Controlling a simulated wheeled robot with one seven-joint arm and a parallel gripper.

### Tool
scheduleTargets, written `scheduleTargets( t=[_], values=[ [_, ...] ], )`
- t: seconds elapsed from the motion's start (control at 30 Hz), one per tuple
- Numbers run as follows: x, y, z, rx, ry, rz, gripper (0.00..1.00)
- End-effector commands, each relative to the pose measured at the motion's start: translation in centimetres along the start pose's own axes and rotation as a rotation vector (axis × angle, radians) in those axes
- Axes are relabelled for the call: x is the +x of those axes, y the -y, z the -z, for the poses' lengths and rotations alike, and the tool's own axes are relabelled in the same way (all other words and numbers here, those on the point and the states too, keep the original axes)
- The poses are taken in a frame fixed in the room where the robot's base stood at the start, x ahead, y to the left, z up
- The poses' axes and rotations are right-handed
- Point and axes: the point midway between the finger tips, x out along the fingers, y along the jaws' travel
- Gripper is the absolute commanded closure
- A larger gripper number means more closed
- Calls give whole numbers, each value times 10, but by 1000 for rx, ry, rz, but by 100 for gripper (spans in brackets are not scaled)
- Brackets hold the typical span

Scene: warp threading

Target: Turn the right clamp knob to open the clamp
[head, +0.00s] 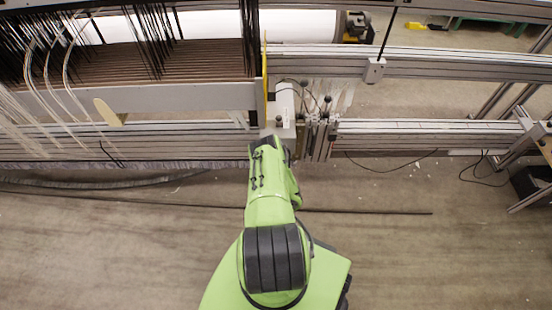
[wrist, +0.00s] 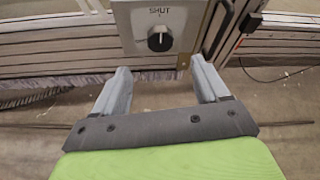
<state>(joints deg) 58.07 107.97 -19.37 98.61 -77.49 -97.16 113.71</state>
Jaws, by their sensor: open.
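In the wrist view, a black round clamp knob (wrist: 160,39) sits on the front of a pale grey box (wrist: 184,20) labelled "SHUT". The knob has a light pointer mark that points up towards the label. My gripper (wrist: 161,78) is open and empty, its two grey fingers pointing at the box from below. The knob shows between and beyond the fingertips, apart from them. In the head view, the box top (head: 285,104) shows just beyond the end of my green arm. The knob and the gripper fingers are hidden there by the arm.
Aluminium rails (head: 430,133) of the loom frame run across behind the box. Small levers and metal plates (head: 318,135) stand just right of it. Dark and white warp threads (head: 150,40) hang at the left. The floor (head: 440,240) at the front right is mostly clear.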

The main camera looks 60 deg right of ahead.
Motion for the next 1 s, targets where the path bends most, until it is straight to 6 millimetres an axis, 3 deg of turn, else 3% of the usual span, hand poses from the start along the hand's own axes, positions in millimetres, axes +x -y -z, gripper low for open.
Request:
scheduleTargets(
  t=[0.27, 0.7, 1.0],
  values=[
    [41, 1, 8, 7, 0, 8, 26],
    [96, 0, 2, 0, 4, 0, 26],
    [107, 0, 0, -3, 0, -1, 26]
  ],
)
